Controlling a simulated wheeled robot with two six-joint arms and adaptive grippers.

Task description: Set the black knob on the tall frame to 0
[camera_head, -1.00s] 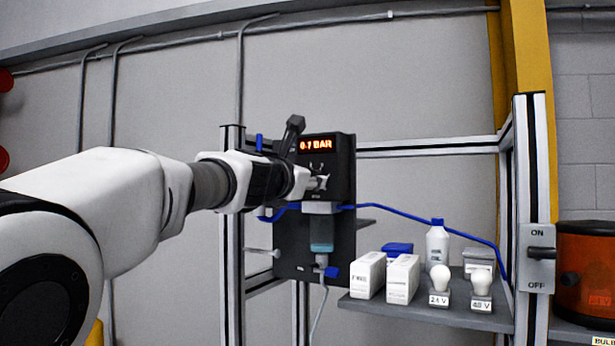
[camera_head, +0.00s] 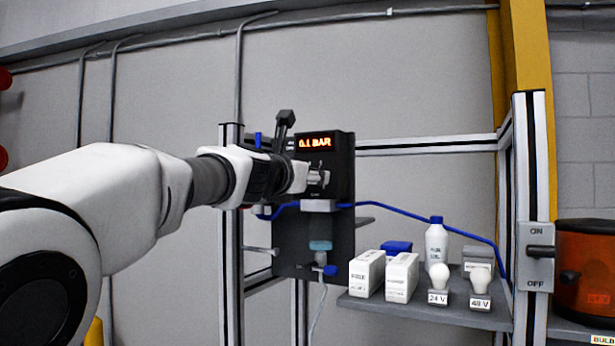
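A dark panel (camera_head: 341,229) is mounted on the tall metal frame (camera_head: 231,290). Its lit display (camera_head: 315,143) reads 0.1 BAR in orange. My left gripper (camera_head: 319,178) is at the panel just below the display, where its fingers cover the knob. The black knob itself is hidden behind the fingers, so I cannot tell whether they are closed on it. My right gripper is not in view.
A grey shelf (camera_head: 425,311) to the right holds white boxes (camera_head: 367,274), a white bottle (camera_head: 436,243) and two bulbs. A blue hose (camera_head: 420,217) runs across above it. An ON/OFF switch (camera_head: 541,252) sits on the right post.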

